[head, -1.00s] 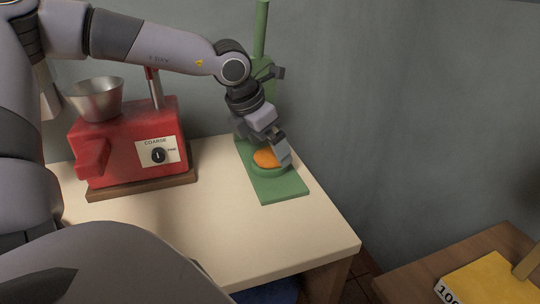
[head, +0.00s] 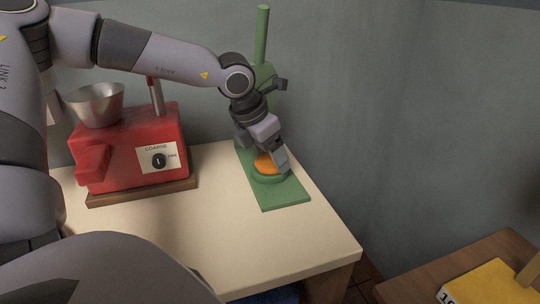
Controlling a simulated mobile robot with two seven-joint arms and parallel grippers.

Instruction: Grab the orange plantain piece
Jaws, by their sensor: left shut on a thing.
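The orange plantain piece (head: 264,164) is a round orange disc at the round seat of the green press (head: 285,193), near the right end of the counter. My left gripper (head: 278,163) reaches down over it from the upper left. Its fingers are shut on the plantain piece and cover part of it. I cannot tell whether the piece still touches the press seat. My right gripper is not in view.
A red grinder (head: 130,148) with a metal hopper and a dial stands on a wooden base to the left. The cream counter (head: 225,230) is clear in front. A lower wooden table (head: 430,272) with a yellow item (head: 490,284) stands at the right.

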